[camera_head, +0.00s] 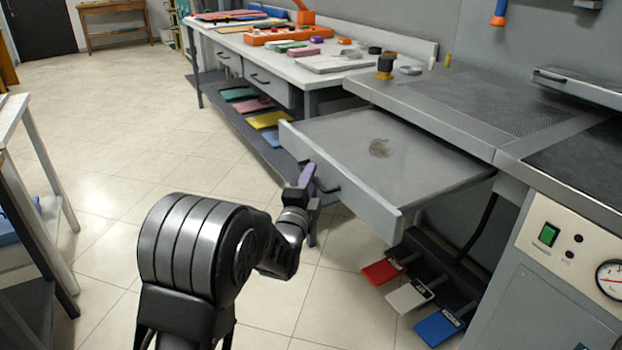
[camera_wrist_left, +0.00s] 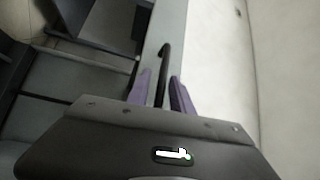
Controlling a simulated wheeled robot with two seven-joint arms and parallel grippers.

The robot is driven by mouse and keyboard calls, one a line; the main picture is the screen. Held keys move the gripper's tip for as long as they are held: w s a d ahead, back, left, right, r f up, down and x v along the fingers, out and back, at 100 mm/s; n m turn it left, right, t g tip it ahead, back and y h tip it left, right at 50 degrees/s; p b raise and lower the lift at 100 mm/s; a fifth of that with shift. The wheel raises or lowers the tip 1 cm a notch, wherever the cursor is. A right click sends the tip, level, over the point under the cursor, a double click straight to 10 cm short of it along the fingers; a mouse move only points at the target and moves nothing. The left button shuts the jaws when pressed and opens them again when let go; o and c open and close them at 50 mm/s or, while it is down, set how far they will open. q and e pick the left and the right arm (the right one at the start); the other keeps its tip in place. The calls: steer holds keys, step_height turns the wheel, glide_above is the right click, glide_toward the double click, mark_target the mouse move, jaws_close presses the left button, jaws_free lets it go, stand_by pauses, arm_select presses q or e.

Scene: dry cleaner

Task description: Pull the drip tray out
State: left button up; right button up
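The drip tray (camera_head: 330,150) is a shallow grey drawer standing well out from under the metal worktop, with a dark wet patch (camera_head: 380,148) on its floor. Its dark bar handle (camera_head: 328,184) is on the front panel; the handle also shows in the left wrist view (camera_wrist_left: 164,60). My left gripper (camera_head: 307,178) is at the handle, its purple fingers (camera_wrist_left: 162,88) on either side of the bar. A gap shows between fingers and bar, so the gripper looks open around it. My right gripper is not in view.
Red (camera_head: 382,271), white (camera_head: 409,296) and blue (camera_head: 438,326) pedals stand on the floor below the tray. A long white table (camera_head: 290,66) with coloured items is behind it. A white-topped table (camera_head: 12,110) is at the left. Tiled floor between is clear.

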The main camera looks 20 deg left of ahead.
arm_select(q)
steer(key=shift+o, duration=0.2)
steer(key=s+f, duration=0.1)
steer(key=s, duration=0.6)
steer(key=shift+s+d+p, duration=0.3)
steer(key=shift+d+p, duration=0.1)
steer(key=shift+p, duration=0.05)
